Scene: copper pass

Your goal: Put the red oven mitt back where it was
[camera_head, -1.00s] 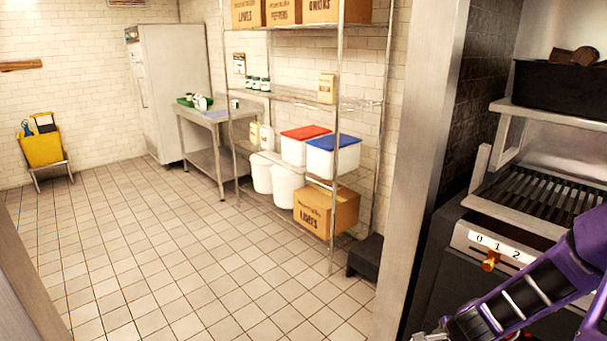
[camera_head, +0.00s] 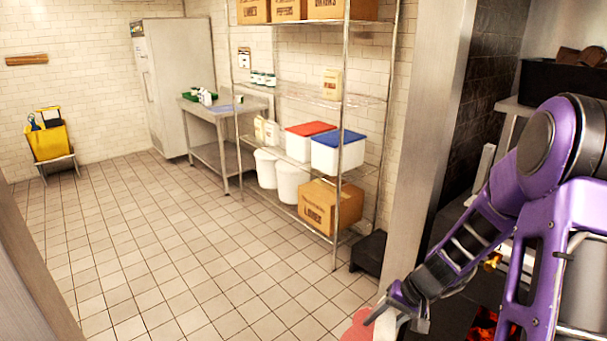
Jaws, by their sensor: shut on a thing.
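My gripper (camera_head: 396,314) is low at the bottom of the view, right of centre, pointing down beside the steel post. It is shut on the red oven mitt (camera_head: 357,327). Only a pinkish-red part of the mitt shows, at the bottom edge to the left of the fingers. The rest of it is cut off by the frame or hidden behind the gripper.
A steel post (camera_head: 425,140) stands close to my arm. A dark grill unit is at the right, partly behind my arm, with a black bin (camera_head: 540,82) above. A wire shelf (camera_head: 342,110) holds boxes and tubs. The tiled floor (camera_head: 190,250) at left is clear.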

